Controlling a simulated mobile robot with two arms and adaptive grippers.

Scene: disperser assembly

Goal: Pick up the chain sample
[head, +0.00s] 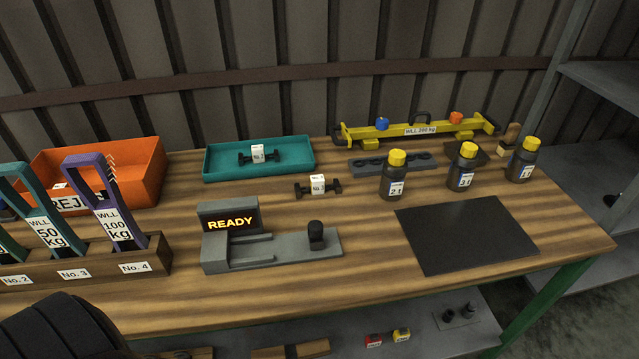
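A small dark dumbbell-shaped piece with a white number tag (318,185) lies on the wooden bench, in front of the teal tray; it looks like a chain sample. A similar tagged piece (258,154) lies inside the teal tray (215,172). The tag numbers are too small to read surely. Neither of my grippers can be made out in the head view. Only a dark rounded part, probably of my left arm, shows at the bottom left corner.
A grey tester with a READY display (230,222) stands at the front middle. A slotted rack (90,268) and orange bin (140,160) are left. Yellow-capped bottles (393,178), a black mat (465,235), a grey holder (385,166) and a yellow beam (390,130) are right.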

